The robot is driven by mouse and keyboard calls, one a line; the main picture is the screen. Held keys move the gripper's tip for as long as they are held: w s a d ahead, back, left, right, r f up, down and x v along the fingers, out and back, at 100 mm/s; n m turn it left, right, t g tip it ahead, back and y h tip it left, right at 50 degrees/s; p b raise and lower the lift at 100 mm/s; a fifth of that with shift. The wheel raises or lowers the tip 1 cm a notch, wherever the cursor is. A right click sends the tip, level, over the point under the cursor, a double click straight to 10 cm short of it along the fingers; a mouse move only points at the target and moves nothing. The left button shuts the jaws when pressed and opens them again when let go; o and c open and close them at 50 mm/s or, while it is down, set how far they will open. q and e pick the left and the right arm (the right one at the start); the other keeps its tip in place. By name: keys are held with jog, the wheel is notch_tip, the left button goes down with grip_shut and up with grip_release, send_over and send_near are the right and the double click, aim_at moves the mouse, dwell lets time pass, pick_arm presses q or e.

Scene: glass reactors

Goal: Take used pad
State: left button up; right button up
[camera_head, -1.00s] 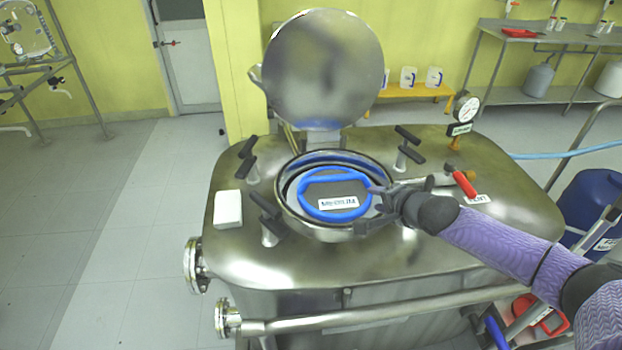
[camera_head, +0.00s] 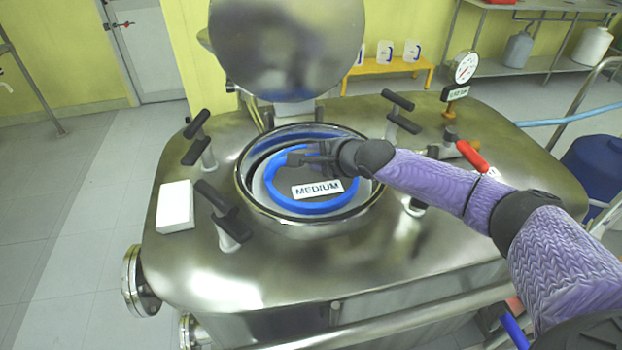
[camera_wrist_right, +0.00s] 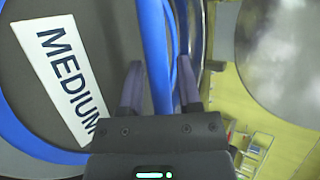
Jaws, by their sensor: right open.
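A round grey pad with a blue rim (camera_head: 312,207) and a white MEDIUM label sits in the open round mouth of the steel vessel. The same pad's label (camera_wrist_right: 62,80) fills the left of the right wrist view. My right gripper (camera_head: 299,157) is over the far side of the pad's blue rim. In the wrist view my right gripper (camera_wrist_right: 160,72) is open, with one finger on each side of a blue strip of the rim. The fingers do not visibly press on it. A white block (camera_head: 175,206) lies on the vessel top, left of the mouth. My left gripper is out of view.
The round lid (camera_head: 290,45) stands open behind the mouth. Black-handled clamps (camera_head: 222,212) surround the opening. A pressure gauge (camera_head: 466,67) and a red-handled valve (camera_head: 471,156) stand on the right. The steel vessel top (camera_head: 300,270) is clear in front.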

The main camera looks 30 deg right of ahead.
grip_shut()
jog(key=shift+r, duration=0.1)
